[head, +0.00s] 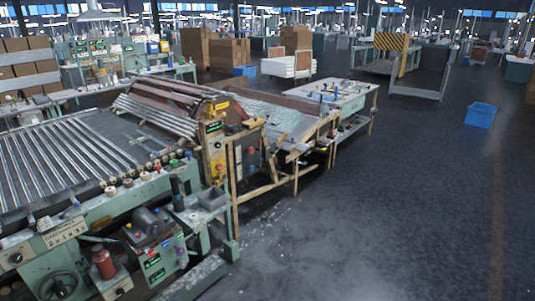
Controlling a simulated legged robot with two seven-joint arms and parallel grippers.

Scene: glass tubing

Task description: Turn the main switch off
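Neither of my grippers is in view. No control can be clearly read as the main switch. A yellow control panel (215,150) with a red part (219,167) stands upright at the right end of the green glass-tubing machine (120,215). A motor-like unit (150,225) and small dark knobs sit on the machine's front, lower left. A handwheel (60,287) is at the lower left.
Glass tubes (60,160) lie in rows on the machine bed. A wooden frame (265,185) and a long worktable (340,92) stand right of the yellow panel. A blue bin (480,115) sits on the floor. The dark floor (380,220) at front right is clear.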

